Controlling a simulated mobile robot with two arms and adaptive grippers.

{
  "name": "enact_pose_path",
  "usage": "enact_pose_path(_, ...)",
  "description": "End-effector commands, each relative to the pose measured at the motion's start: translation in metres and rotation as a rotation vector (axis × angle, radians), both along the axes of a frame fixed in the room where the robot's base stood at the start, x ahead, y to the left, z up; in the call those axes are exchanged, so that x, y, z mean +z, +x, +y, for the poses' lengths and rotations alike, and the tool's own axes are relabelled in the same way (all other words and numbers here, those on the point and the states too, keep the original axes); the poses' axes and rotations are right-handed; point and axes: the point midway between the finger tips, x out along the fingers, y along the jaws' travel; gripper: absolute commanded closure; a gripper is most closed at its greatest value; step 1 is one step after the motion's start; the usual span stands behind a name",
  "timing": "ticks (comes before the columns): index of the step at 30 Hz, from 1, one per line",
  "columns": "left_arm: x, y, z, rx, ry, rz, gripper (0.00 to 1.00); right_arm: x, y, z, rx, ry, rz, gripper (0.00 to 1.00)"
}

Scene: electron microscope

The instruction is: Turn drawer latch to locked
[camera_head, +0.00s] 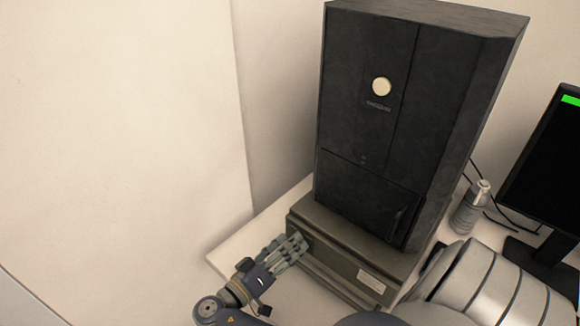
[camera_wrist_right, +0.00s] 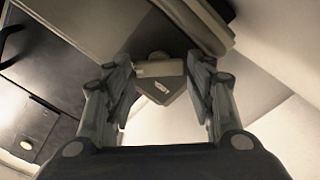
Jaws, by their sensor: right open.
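The dark grey microscope cabinet (camera_head: 370,110) stands on a low grey-brown drawer unit (camera_head: 335,262) with a small pale label on its front. My right gripper (camera_head: 294,245) is at the left end of the drawer unit's front, where its fingers cover that part in the head view. In the right wrist view, my right gripper (camera_wrist_right: 160,95) is open, with one finger on each side of a small grey block (camera_wrist_right: 161,82) with a white mark, which looks like the latch. The fingers appear apart from it. Its turn position is not clear. My left gripper is not in view.
The drawer unit stands on a pale table (camera_head: 237,252) whose left corner is bare. A grey bottle (camera_head: 469,207) and a black monitor (camera_head: 548,165) with cables stand at the right. A pale wall lies behind and to the left.

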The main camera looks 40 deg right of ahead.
Motion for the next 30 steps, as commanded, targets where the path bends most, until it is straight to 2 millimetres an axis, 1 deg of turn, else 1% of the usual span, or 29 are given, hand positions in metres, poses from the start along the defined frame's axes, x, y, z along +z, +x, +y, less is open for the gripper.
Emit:
enact_pose_path(3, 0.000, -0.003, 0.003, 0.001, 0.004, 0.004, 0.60, 0.000, 0.000, 0.000, 0.000, 0.000, 0.000, 0.50)
enact_pose_path(4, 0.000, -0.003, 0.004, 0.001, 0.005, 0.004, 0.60, 0.000, 0.000, 0.000, 0.000, 0.000, 0.000, 0.52)
enact_pose_path(5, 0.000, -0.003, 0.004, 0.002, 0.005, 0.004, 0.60, 0.000, 0.000, 0.000, 0.000, 0.000, 0.000, 0.59)
enact_pose_path(6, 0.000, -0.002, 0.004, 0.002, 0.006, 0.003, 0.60, 0.000, 0.000, 0.000, 0.000, 0.000, 0.000, 0.68)
enact_pose_path(8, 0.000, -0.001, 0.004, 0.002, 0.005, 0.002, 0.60, 0.000, 0.000, 0.000, 0.000, 0.000, 0.000, 0.82)
enact_pose_path(16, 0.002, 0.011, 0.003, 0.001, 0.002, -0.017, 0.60, 0.000, 0.000, -0.001, -0.001, -0.002, 0.010, 0.82)
enact_pose_path(20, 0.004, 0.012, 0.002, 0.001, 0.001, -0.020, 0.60, 0.001, 0.000, -0.001, -0.001, -0.005, 0.044, 0.82)
enact_pose_path(26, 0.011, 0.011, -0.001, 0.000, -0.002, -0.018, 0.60, 0.002, 0.001, -0.001, -0.001, -0.015, 0.153, 0.82)
enact_pose_path(30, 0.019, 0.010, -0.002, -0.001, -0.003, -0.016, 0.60, 0.002, 0.002, -0.001, -0.003, -0.025, 0.270, 0.82)
